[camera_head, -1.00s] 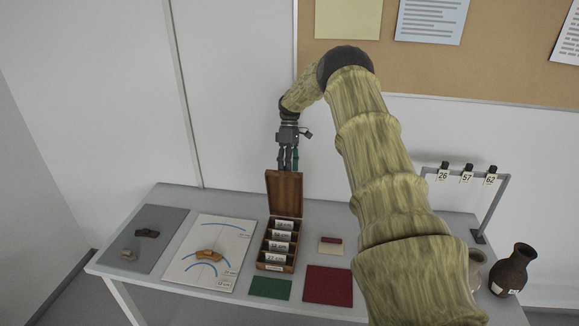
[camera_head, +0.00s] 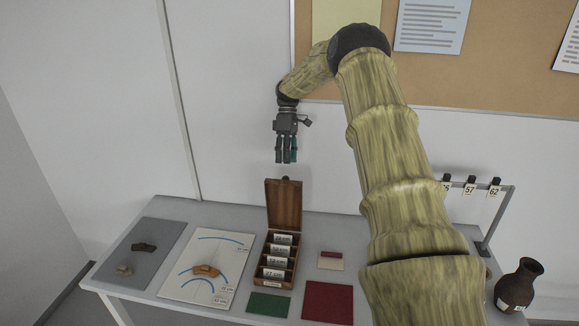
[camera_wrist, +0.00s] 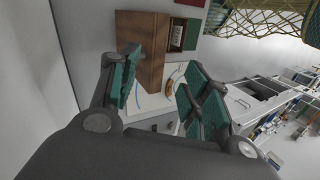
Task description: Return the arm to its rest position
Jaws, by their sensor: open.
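My gripper (camera_head: 286,158) hangs in the air above the open lid of the wooden box, fingers pointing down. In the wrist view my gripper (camera_wrist: 155,95) has its green-padded fingers spread apart with nothing between them. My arm reaches up from the lower right and bends over toward the gripper.
The table (camera_head: 160,208) holds a wooden box (camera_head: 284,206) with its lid up, a white sheet (camera_head: 215,248) with an orange sherd (camera_head: 206,270), a grey mat (camera_head: 155,233), green (camera_head: 269,304) and red (camera_head: 327,303) mats. A dark jug (camera_head: 518,287) and tag rack (camera_head: 499,220) stand right.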

